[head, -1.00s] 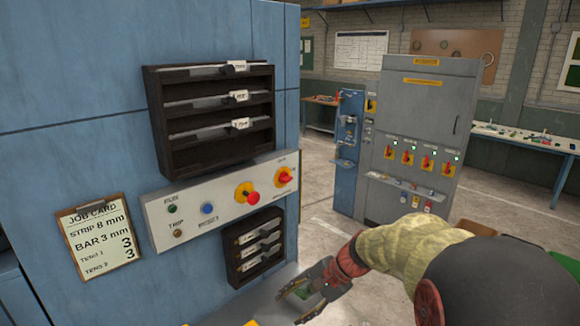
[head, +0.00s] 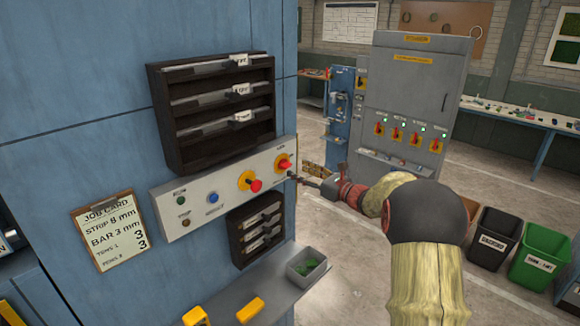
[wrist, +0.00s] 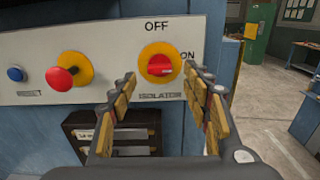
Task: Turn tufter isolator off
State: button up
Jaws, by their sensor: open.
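The isolator (head: 284,163) is a red rotary knob on a yellow round plate at the right end of the grey control panel (head: 217,203). In the wrist view the isolator knob (wrist: 160,66) has OFF marked above it and ON to its right. Its pointer mark lies toward ON. My gripper (head: 293,177) is just right of the panel end in the head view. In the wrist view my gripper (wrist: 160,80) is open, its fingers to either side of the knob and pointing at the panel. I cannot tell whether they touch it.
A red mushroom button (wrist: 60,81) on yellow sits left of the isolator, with a blue button (wrist: 16,74) beyond. A black rack (head: 257,231) hangs below the panel. A shelf with a grey bin (head: 309,266) juts out underneath.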

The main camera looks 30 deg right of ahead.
aim_at(289, 166)
jog(key=shift+p+x, duration=0.45)
jog(key=shift+x, duration=2.2)
jog(key=shift+c, duration=1.4)
jog(key=c, duration=0.7)
jog(key=shift+c, duration=0.7)
jog(key=shift+f+n+b, duration=0.1)
jog(key=shift+n+b, duration=0.2)
jog(key=shift+b, duration=0.45)
jog(key=n+b, duration=0.5)
jog(key=b, duration=0.5)
jog(key=n+b, duration=0.6)
jog(key=b, duration=0.4)
jog(key=n+b, duration=0.6)
jog(key=b, duration=0.5)
jog(key=shift+a+f, duration=0.25)
jog(key=shift+f, duration=0.05)
jog(key=shift+n, duration=0.3)
